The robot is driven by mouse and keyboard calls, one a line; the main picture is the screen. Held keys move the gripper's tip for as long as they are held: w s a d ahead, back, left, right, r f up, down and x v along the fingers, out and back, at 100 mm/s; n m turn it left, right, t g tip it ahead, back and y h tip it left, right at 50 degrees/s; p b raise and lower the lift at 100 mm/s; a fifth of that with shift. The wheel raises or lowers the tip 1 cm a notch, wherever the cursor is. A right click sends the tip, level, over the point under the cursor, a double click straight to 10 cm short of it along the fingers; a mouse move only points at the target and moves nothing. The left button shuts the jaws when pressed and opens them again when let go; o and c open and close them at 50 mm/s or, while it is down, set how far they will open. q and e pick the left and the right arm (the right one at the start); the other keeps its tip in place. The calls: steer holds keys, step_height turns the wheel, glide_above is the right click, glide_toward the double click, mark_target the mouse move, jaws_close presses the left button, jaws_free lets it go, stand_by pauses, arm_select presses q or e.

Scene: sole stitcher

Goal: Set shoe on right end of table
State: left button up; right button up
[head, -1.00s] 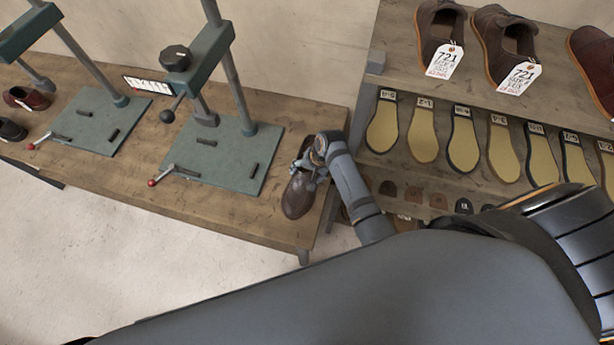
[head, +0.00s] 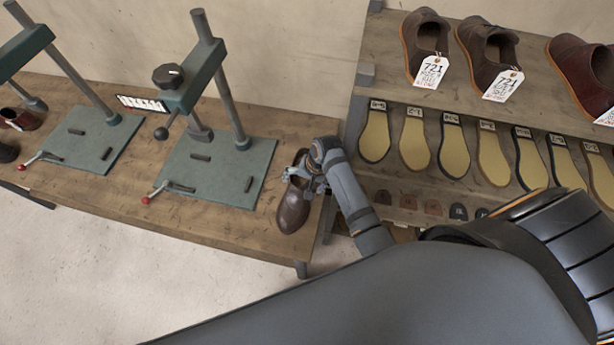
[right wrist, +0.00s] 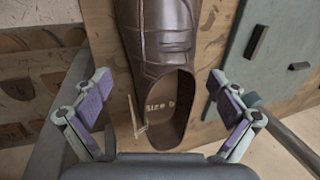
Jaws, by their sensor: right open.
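A dark brown shoe (head: 293,208) stands upright on the right end of the wooden table (head: 240,230), to the right of a green stitcher base plate. My right gripper (head: 300,180) is at the shoe's opening end. In the right wrist view the shoe (right wrist: 160,50) points away from me, with "size" lettering on its insole. The two fingers of the right gripper (right wrist: 165,105) are spread wide on either side of the shoe's opening, with gaps between them and the shoe. My left gripper is not in view.
Two green stitching presses (head: 205,170) with red-tipped levers stand on the table left of the shoe. A shelf rack (head: 400,50) on the right holds tagged brown shoes (head: 487,55) and several soles (head: 414,138). Small dark red and black shoes are at the far left.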

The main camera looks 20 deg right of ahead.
steer(key=v, duration=0.9)
steer(key=shift+r, duration=0.1)
steer(key=s+d+r+n+t+h, duration=0.1)
steer(key=s+d+n+h, duration=0.1)
steer(key=s+d+n, duration=0.35)
steer(key=s+d+r+n+t+h, duration=0.1)
steer(key=s+d+r+n+h, duration=0.1)
steer(key=s, duration=0.6)
step_height(320, 180, down, 29)
steer(key=s+d+g+b, duration=0.1)
steer(key=s+d+b, duration=0.1)
steer(key=b, duration=0.1)
steer(key=s+d+f+g+b, duration=0.1)
steer(key=s+f, duration=1.6)
steer(key=s, duration=0.1)
steer(key=shift+s+d+f+g, duration=0.25)
steer(key=shift+s+f+g, duration=0.05)
steer(key=shift+s+f, duration=0.1)
